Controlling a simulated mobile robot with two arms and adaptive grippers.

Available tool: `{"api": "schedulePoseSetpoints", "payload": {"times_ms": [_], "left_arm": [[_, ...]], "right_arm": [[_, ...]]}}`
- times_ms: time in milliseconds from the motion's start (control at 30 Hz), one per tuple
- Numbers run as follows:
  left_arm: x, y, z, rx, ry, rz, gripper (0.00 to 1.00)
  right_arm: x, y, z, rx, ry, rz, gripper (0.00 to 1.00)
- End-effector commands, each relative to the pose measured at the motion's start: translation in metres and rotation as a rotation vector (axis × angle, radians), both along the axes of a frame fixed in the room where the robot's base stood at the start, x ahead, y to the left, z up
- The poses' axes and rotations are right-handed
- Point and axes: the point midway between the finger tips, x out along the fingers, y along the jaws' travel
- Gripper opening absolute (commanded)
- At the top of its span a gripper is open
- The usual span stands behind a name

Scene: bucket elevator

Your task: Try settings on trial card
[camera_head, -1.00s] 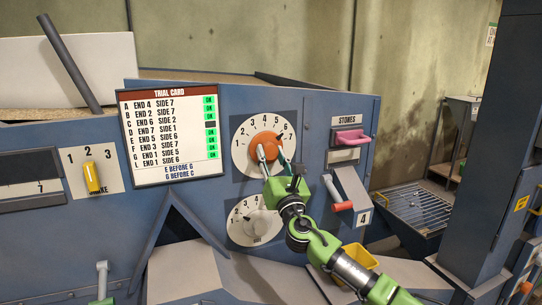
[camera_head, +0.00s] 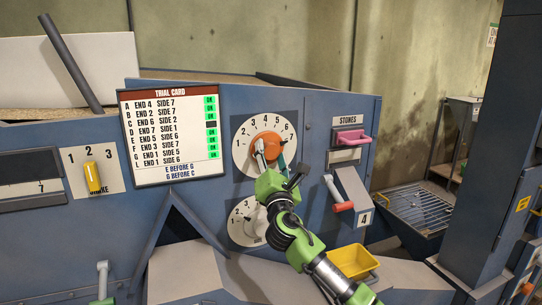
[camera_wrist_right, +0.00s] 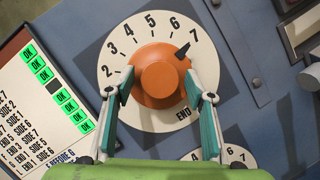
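The trial card (camera_head: 172,137) is on the blue machine front. In the wrist view the dark pointer of the knob (camera_wrist_right: 160,82) is at about 7. My right gripper (camera_wrist_right: 158,84) is open, a finger on each side of the knob, with gaps showing; it also shows in the head view (camera_head: 270,158). A lower numbered dial (camera_head: 240,222) is partly hidden behind my right arm.
A yellow switch (camera_head: 92,177) is left of the card. A metal grate (camera_head: 420,208) lies farther right.

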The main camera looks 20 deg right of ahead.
Motion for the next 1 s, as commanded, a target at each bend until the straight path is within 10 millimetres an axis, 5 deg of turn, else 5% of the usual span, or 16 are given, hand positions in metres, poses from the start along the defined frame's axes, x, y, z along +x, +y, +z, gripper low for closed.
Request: {"api": "schedulePoseSetpoints", "payload": {"times_ms": [367, 800, 1000], "left_arm": [[-0.001, 0.002, 0.0, 0.002, 0.001, 0.0, 0.49], [0.0, 0.0, 0.0, 0.0, 0.0, 0.0, 0.49], [0.0, 0.0, 0.0, 0.0, 0.0, 0.0, 0.49]], "right_arm": [[-0.011, 0.002, -0.005, -0.003, 0.001, -0.001, 0.49], [-0.088, 0.019, -0.03, -0.001, 0.002, 0.001, 0.49], [-0.108, 0.023, -0.036, -0.001, 0.001, 0.0, 0.49]]}}
